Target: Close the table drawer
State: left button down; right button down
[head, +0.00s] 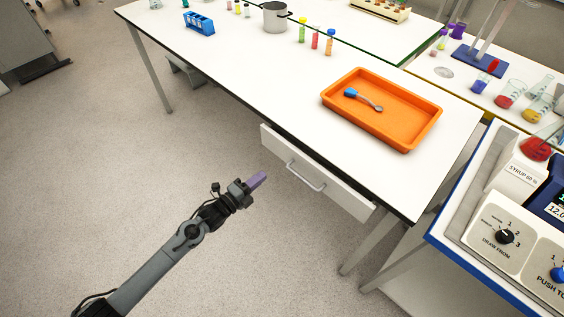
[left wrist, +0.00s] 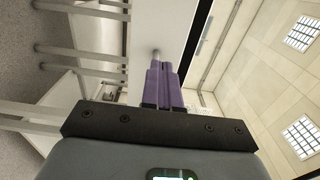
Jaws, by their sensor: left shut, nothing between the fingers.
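The table drawer (head: 335,190) is under the front edge of the white table. Its white front stands a little out from the table edge, with a dark gap along the top. A grey bar handle (head: 305,177) is on its front. My left gripper (head: 258,180), with purple fingers, is in front of the drawer, left of the handle in the head view. In the left wrist view its fingers (left wrist: 163,85) are shut together and empty, pointing towards a white panel (left wrist: 143,30), likely the drawer front. Whether the fingertips touch anything is unclear. My right gripper is not in view.
An orange tray (head: 415,135) with a blue-handled spoon (head: 363,99) sits on the table above the drawer. A blue rack (head: 199,24), a metal pot (head: 275,16) and small bottles stand farther back. The floor before the drawer is clear.

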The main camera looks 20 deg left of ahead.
aim_at(288, 156)
pick_arm(q)
jog(key=b+x, duration=0.2)
jog(key=x, duration=0.8)
jog(key=shift+w+d, duration=0.15)
jog(key=shift+w, duration=0.1)
